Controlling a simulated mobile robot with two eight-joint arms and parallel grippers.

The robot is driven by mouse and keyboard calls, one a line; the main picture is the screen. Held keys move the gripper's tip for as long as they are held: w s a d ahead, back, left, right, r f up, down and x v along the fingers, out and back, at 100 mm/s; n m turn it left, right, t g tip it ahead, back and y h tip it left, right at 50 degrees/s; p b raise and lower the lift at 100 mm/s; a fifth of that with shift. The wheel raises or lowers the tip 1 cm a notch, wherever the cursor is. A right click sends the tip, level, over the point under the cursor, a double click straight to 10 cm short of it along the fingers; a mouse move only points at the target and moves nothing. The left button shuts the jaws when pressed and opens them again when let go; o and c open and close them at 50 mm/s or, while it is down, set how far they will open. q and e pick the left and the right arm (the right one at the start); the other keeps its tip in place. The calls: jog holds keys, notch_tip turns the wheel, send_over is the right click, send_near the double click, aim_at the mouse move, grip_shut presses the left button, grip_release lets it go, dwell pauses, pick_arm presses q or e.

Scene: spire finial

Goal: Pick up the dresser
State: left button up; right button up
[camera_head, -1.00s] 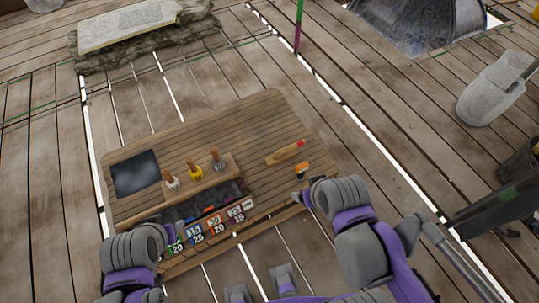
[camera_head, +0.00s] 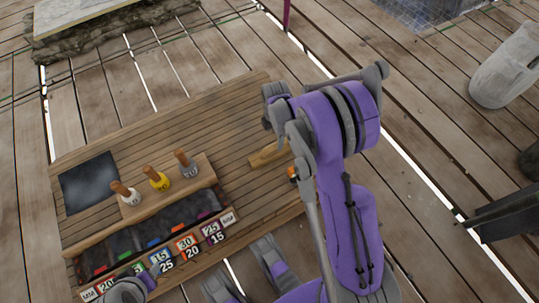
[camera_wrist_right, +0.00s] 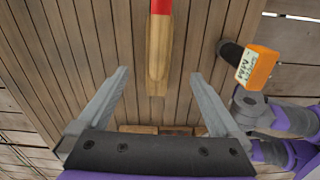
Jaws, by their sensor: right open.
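The dresser appears to be the light wooden tool with a red end (camera_wrist_right: 158,50), lying on the wooden bench top. In the head view its wooden part (camera_head: 267,156) shows left of my right arm; its red end is hidden there. My right gripper (camera_wrist_right: 158,74) is open above the bench, its two fingers on either side of the wooden end without touching it. In the head view my right arm covers most of that gripper. Part of my left arm shows at the lower left edge; its jaws cannot be made out.
An orange labelled tool (camera_wrist_right: 258,65) lies close to the right finger. The bench (camera_head: 225,115) also bears a dark panel (camera_head: 89,182), a rack with three handled tools (camera_head: 175,200) and a tray of numbered labels (camera_head: 180,250). A grey container (camera_head: 503,68) stands on the planks at right.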

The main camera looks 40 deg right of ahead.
aim_at(275, 146)
jog(key=shift+d+f, duration=0.2)
jog(key=shift+f, duration=0.8)
notch_tip(275, 146, down, 5)
jog(key=shift+r+b, duration=0.2)
jog(key=shift+b, duration=0.6)
jog(key=f+b, duration=0.1)
jog(key=f, duration=0.4)
jog(key=shift+w+d+b, duration=0.15)
jog(key=shift+d+b, duration=0.05)
jog(key=shift+b, duration=0.2)
jog(key=shift+r, duration=0.1)
grip_shut()
